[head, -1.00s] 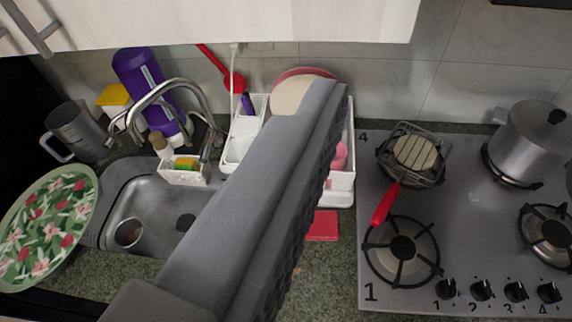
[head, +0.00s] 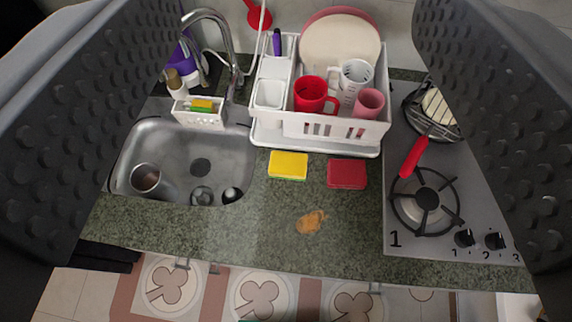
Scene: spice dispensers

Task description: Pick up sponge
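A yellow sponge with a green underside (head: 288,165) lies flat on the green-grey counter, just in front of the dish rack. Another yellow and green sponge (head: 201,105) sits in a small white caddy (head: 198,119) behind the sink. A flat red square (head: 347,174), a sponge or folded cloth, lies to the right of the counter sponge. My gripper (head: 300,100) is open and empty, with its two dark, dimpled fingers wide apart at the left and right edges of the picture. The counter sponge shows between them, and neither finger touches it.
The white dish rack (head: 335,143) holds plates, a red mug and other cups. The sink (head: 225,165) with a metal cup is at the left. The stove (head: 400,236) is at the right. An orange-brown stain (head: 311,222) marks the otherwise clear front counter.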

